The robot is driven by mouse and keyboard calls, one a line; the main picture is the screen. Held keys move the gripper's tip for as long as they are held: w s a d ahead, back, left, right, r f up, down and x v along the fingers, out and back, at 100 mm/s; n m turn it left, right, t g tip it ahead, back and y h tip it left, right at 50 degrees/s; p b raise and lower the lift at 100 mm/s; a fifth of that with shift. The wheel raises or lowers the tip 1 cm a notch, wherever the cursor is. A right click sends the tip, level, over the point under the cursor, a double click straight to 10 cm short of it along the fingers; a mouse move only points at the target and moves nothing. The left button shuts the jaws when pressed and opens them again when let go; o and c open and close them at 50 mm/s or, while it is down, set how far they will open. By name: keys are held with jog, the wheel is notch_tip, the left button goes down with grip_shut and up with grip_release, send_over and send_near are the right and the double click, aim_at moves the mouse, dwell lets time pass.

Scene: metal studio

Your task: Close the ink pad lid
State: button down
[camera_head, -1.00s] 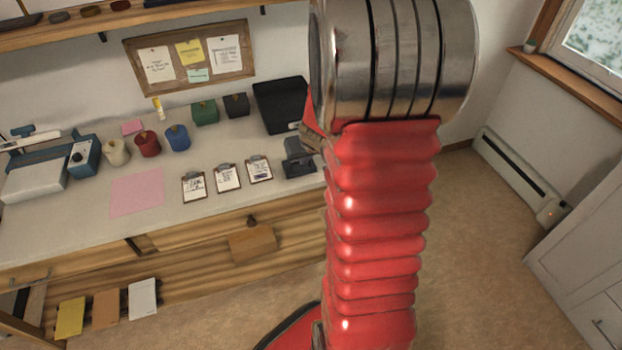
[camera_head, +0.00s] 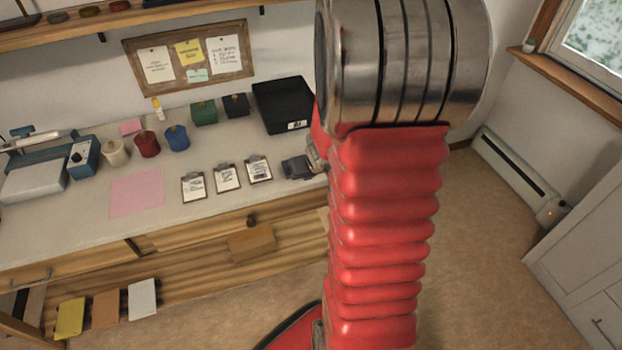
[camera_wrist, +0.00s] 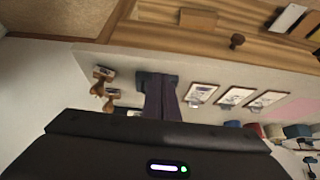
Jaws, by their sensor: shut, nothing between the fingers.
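The dark grey ink pad (camera_head: 297,168) lies near the front edge of the worktop, right of the clipboards. In the head view its lid looks low, with no part standing upright; whether it is fully closed I cannot tell. In the wrist view, part of the ink pad (camera_wrist: 142,78) shows behind the dark fingers of my gripper (camera_wrist: 160,84). The fingers are together and empty, over or against the pad; contact is unclear. In the head view my arm hides most of the gripper, just right of the pad.
Several clipboards (camera_head: 228,178) lie left of the pad. A black tray (camera_head: 283,104) stands behind it. Wooden-handled stamps (camera_wrist: 98,89) stand near the pad in the wrist view. A pink sheet (camera_head: 137,193) lies farther left. The worktop's front edge (camera_wrist: 215,56) is close.

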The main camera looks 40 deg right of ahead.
jog(key=shift+s+a+f, duration=0.25)
jog(key=shift+s+f, duration=0.1)
jog(key=shift+s, duration=0.2)
jog(key=shift+s, duration=0.1)
dwell(0.6)
jog(key=s+a+r+m+g+y, duration=0.15)
jog(key=a+r, duration=0.25)
jog(key=a, duration=0.4)
jog(key=s+a+r+y, duration=0.1)
jog(key=a+r+y, duration=0.2)
jog(key=a, duration=0.5)
jog(key=s+a+r+n+h, duration=0.1)
jog(key=s+a+r+n, duration=0.2)
jog(key=s+a+r, duration=0.2)
jog(key=s+a+r+n+t+h, duration=0.1)
jog(key=s+a+r+n, duration=0.2)
jog(key=r, duration=0.7)
jog(key=s+a, duration=0.2)
jog(key=shift+s+a, duration=0.25)
jog(key=shift+a, duration=0.1)
